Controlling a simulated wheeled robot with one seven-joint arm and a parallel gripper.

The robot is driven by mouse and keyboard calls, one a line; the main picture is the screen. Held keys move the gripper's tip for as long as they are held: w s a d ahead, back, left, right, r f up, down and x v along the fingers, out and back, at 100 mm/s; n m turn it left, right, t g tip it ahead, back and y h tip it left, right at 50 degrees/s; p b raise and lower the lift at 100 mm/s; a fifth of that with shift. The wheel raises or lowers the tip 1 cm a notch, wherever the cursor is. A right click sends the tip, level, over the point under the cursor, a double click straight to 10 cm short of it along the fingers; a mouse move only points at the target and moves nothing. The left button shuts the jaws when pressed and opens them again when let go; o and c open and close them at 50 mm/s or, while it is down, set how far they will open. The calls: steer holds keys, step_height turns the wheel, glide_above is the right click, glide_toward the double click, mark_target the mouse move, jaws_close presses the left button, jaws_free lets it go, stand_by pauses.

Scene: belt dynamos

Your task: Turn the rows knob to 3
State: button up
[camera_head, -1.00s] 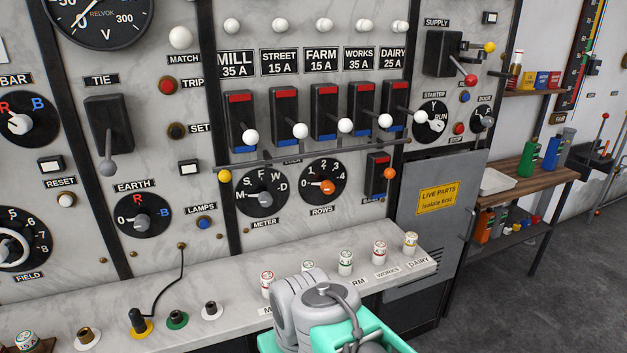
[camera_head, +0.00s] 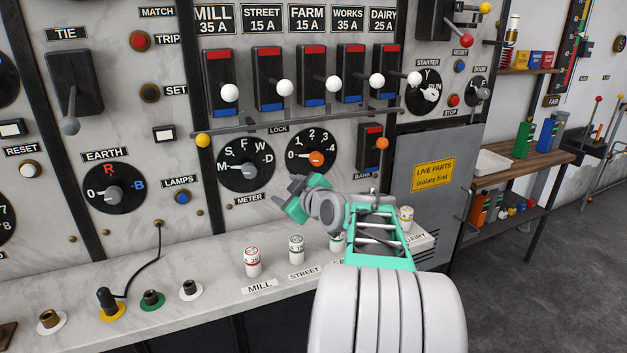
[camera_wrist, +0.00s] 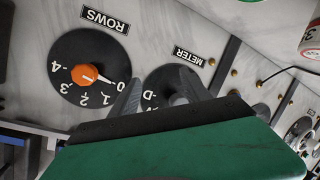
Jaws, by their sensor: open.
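The rows knob (camera_head: 316,158) is an orange cap on a black round dial marked 0 to 4, low on the marble panel. Its pale pointer aims left at 0. In the wrist view the knob (camera_wrist: 85,75) appears upside down at the left, its pointer toward 0. My gripper (camera_head: 298,189) is just below and left of the dial in the head view. In the wrist view its two grey fingers (camera_wrist: 160,94) are apart and empty, right of the rows knob and over the meter dial. They are not around the knob.
The meter knob (camera_head: 245,170) is left of the rows dial. The orange-tipped bank switch (camera_head: 381,143) is close on its right. A horizontal lock bar (camera_head: 300,124) and white-tipped levers are above. Fuses such as the mill fuse (camera_head: 252,262) stand on the ledge below.

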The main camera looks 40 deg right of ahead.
mark_target(318, 161)
steer(key=s+d+r+t+h, duration=0.3)
steer(key=d, duration=0.8)
steer(key=shift+n, duration=0.3)
steer(key=x, duration=0.7)
steer(key=shift+w+a+p, duration=0.1)
steer(key=shift+w+p, duration=0.1)
steer(key=shift+p, duration=0.15)
steer(key=shift+c, duration=0.2)
jaws_close()
